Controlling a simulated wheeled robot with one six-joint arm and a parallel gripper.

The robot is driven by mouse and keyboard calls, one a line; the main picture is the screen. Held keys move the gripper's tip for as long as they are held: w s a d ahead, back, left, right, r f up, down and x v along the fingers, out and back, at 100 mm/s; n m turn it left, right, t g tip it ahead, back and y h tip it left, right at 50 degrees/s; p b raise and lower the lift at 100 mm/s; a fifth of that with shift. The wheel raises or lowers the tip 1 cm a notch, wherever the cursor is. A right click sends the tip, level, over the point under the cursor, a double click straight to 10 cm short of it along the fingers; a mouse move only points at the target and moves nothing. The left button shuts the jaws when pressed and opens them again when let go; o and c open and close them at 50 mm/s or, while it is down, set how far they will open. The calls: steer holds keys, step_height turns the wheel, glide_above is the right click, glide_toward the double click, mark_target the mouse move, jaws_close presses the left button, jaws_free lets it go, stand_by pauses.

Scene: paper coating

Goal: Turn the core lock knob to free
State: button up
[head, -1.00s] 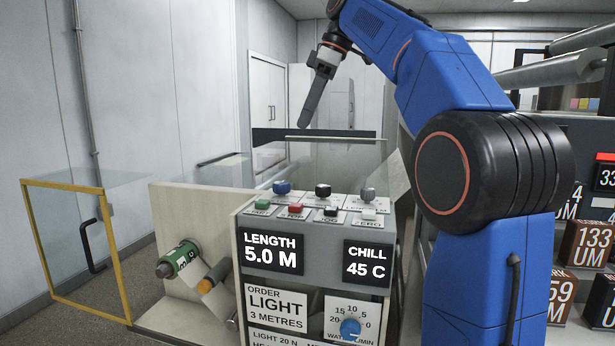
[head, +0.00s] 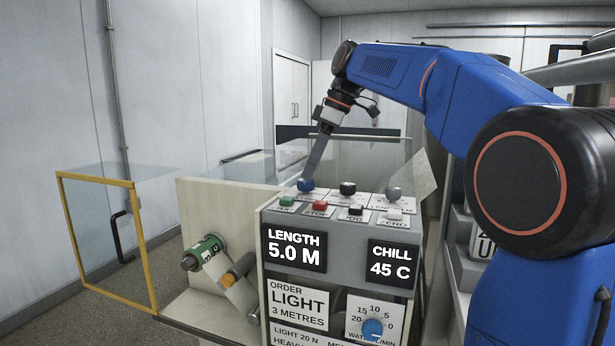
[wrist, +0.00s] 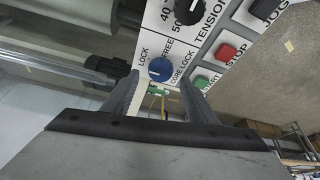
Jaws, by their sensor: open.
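The core lock knob (wrist: 160,69) is blue and round in the wrist view, with LOCK printed on its left and FREE above it. Its pointer is too small to read surely. In the head view, the blue knob (head: 306,185) sits at the left of the panel's top row. My gripper (wrist: 158,79) is open and empty, its two fingers pointing at the knob from either side. In the head view, my gripper (head: 309,178) comes down from above, its tip at the knob. I cannot tell whether the fingers touch it.
The black tension knob (wrist: 188,10) is close by. Green start (wrist: 203,82) and red stop (wrist: 226,51) buttons lie near the right finger. The control panel (head: 340,253) shows LENGTH 5.0 M and CHILL 45 C. A yellow-framed clear door (head: 150,245) stands open at left.

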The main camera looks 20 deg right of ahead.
mark_target(306, 186)
steer(key=shift+x, duration=1.7)
steer(key=shift+c, duration=0.7)
steer(key=c, duration=0.9)
steer(key=shift+c, duration=0.2)
